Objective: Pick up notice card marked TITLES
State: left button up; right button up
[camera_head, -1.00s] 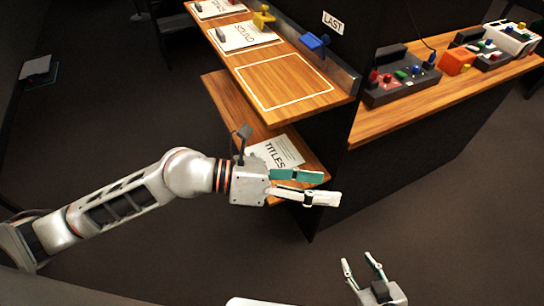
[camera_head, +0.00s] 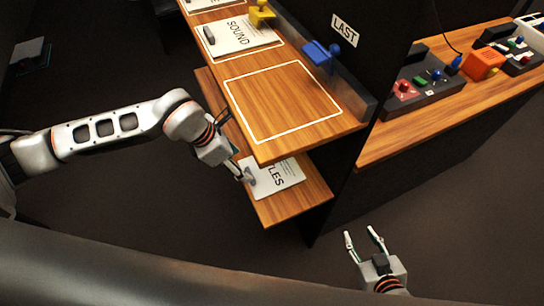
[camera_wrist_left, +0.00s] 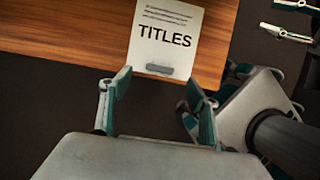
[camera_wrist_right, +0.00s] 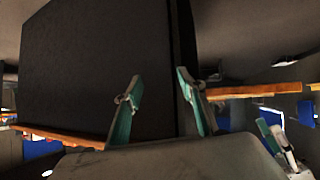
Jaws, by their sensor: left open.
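The white notice card marked TITLES (camera_head: 277,177) lies on the lower wooden shelf (camera_head: 300,200). In the head view its left part is hidden behind my left gripper (camera_head: 243,176). The left wrist view shows the card (camera_wrist_left: 166,25) with its full word TITLES and a grey bar (camera_wrist_left: 159,69) at its near edge. My left gripper (camera_wrist_left: 157,88) is open, its fingers apart on either side of that bar's line, with nothing between them. My right gripper (camera_head: 362,240) is open and empty, over the floor to the right of the shelf.
The upper shelf (camera_head: 340,127) overhangs the lower one, with an empty white outline (camera_head: 283,100). The SOUND card (camera_head: 238,36) lies behind it. A dark panel stands right of the shelves. A counter (camera_head: 400,137) with control boxes (camera_head: 422,88) is at right.

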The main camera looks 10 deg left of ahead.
aim_at(251, 174)
pick_arm(q)
jog(key=shift+s+x, duration=0.25)
jog(key=shift+x, duration=0.85)
jog(key=shift+w+d+f, duration=0.15)
jog(key=shift+d+f, duration=0.05)
jog(key=shift+f, duration=0.2)
jog(key=x, duration=0.3)
jog(key=shift+f+b, duration=0.3)
jog(key=shift+b, duration=0.1)
jog(key=shift+w+d+f, duration=0.2)
jog(key=shift+f, duration=0.25)
pick_arm(e)
jog(key=shift+s+d+f, duration=0.1)
jog(key=shift+s+f, duration=0.4)
pick_arm(q)
jog(key=c, duration=1.2)
